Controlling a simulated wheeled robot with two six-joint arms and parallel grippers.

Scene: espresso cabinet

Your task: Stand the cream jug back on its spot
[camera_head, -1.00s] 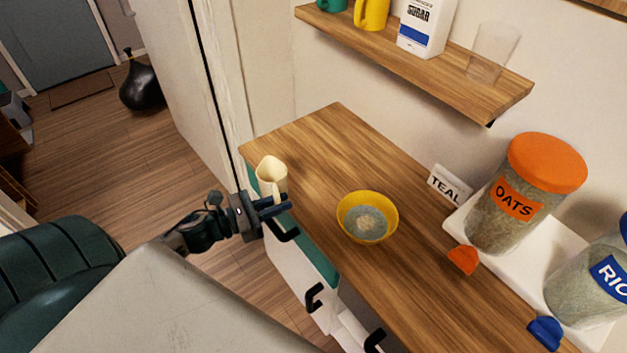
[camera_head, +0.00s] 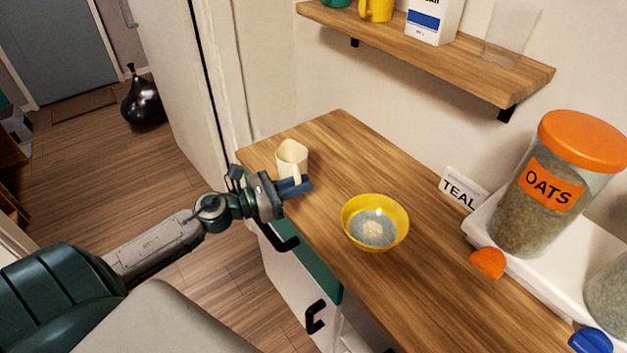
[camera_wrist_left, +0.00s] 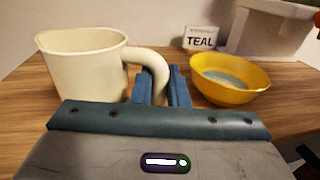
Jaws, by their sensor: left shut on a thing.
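The cream jug (camera_head: 291,158) is upright over the far left end of the wooden counter, near its left edge. My left gripper (camera_head: 301,186) is shut on the jug's handle. In the left wrist view the jug (camera_wrist_left: 82,68) is at the left, with its curved handle between the two blue fingers (camera_wrist_left: 162,87). I cannot tell for sure whether the jug's base touches the counter. No marked spot for the jug shows. My right gripper is not in view.
A yellow bowl (camera_head: 376,221) with greyish contents stands on the counter right of the jug. A TEAL sign (camera_head: 461,188), an oats jar (camera_head: 548,190) and a white tray (camera_head: 484,237) are farther right. A shelf (camera_head: 430,52) hangs above. Drawer handles stick out below the counter edge.

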